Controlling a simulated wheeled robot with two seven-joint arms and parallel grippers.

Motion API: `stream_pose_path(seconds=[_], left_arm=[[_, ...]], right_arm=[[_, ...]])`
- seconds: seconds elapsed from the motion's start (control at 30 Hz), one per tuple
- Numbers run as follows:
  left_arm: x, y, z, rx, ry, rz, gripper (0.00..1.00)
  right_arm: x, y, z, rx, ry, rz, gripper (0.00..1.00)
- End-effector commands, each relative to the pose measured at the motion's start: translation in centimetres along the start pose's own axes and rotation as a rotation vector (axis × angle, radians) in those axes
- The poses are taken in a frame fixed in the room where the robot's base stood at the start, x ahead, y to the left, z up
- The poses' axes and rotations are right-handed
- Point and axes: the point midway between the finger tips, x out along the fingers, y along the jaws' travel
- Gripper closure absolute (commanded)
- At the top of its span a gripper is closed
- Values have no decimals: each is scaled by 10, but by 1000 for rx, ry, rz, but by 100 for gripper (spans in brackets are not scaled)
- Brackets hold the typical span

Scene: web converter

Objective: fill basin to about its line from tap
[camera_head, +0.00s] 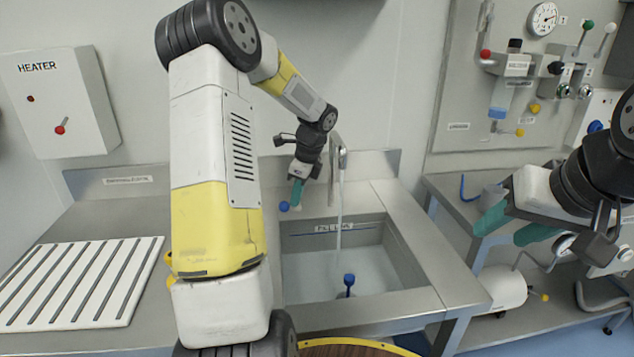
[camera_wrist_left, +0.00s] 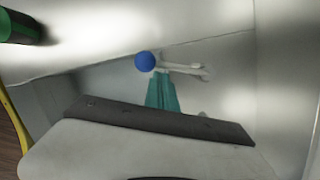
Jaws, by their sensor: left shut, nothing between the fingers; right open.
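The steel basin (camera_head: 408,262) is sunk in the counter, with a fill-line label (camera_head: 335,228) and dark line on its back wall. Pale water (camera_head: 315,275) lies in it, its surface seemingly below that line. The tap (camera_head: 337,160) stands behind, and a thin stream (camera_head: 338,225) falls from it. My left gripper (camera_head: 297,193) is shut and empty beside the tap's blue lever knob (camera_head: 284,206); the wrist view shows its teal fingers (camera_wrist_left: 161,92) close to the knob (camera_wrist_left: 145,61). Whether they touch is unclear. My right gripper (camera_head: 515,226) is open, right of the basin.
A blue-topped post (camera_head: 348,281) stands in the basin. A ribbed white drainboard (camera_head: 80,282) lies on the left counter. A heater box (camera_head: 62,100) with a red-knobbed switch hangs on the left wall. A valve panel (camera_head: 530,90) and a lower steel bench (camera_head: 460,205) are at the right.

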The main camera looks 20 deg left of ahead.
Motion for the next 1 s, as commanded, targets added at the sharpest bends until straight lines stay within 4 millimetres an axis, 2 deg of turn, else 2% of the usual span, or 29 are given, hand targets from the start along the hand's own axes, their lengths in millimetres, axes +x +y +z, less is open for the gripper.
stream_pose_path(seconds=[0.4, 0.6, 0.83, 1.0], left_arm=[[5, 0, 0, -1, 1, 0, 100], [7, 2, 15, -3, 0, -1, 100], [7, 2, 15, -1, 1, 0, 100], [-1, 1, 15, -2, 0, -3, 100]], right_arm=[[0, 0, 0, 0, 0, 0, 52], [0, 0, 0, 0, 0, 0, 52], [0, 0, 0, 0, 0, 0, 52], [0, 0, 0, 0, 0, 0, 52]])
